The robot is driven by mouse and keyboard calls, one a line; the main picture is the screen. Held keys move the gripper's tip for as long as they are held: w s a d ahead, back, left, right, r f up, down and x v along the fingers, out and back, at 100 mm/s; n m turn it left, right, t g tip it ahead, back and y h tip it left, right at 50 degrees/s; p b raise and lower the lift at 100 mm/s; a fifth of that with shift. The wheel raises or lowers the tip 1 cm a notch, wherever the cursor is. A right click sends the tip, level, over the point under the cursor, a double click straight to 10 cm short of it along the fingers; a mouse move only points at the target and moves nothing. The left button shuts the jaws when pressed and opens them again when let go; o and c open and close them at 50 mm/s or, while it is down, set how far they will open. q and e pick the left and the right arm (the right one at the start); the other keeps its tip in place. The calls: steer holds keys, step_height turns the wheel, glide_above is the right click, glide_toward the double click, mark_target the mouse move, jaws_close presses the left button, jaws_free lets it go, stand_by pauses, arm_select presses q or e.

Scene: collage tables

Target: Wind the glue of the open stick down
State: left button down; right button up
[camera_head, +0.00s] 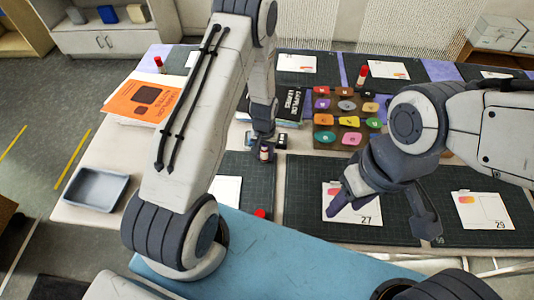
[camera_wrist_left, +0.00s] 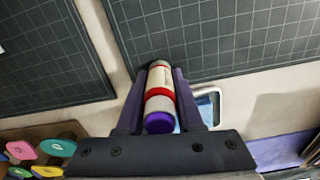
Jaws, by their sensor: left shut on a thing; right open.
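My left gripper (camera_head: 264,152) is shut on a glue stick (camera_head: 264,154) over the middle of the table. In the left wrist view the glue stick (camera_wrist_left: 158,92) lies lengthwise between the fingers, with a white body, a red band and a purple end facing the camera. I cannot tell how far any glue sticks out. My right gripper (camera_head: 385,218) is open and empty, its fingers spread above the right-hand mat and card 27.
Red-topped sticks stand at the back left (camera_head: 160,65) and back right (camera_head: 362,76). An orange booklet (camera_head: 143,100) and grey tray (camera_head: 96,188) are on the left.

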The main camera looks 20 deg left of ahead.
arm_select(q)
steer(key=n, duration=0.3)
steer(key=shift+n, duration=0.3)
steer(key=n, duration=0.7)
steer(key=shift+a, duration=0.1)
steer(key=n, duration=0.4)
steer(key=shift+s+f, duration=0.1)
steer(key=shift+s, duration=0.05)
steer(key=n, duration=0.3)
steer(key=shift+n+p, duration=0.3)
steer(key=shift+n, duration=0.1)
steer(key=n, duration=1.1)
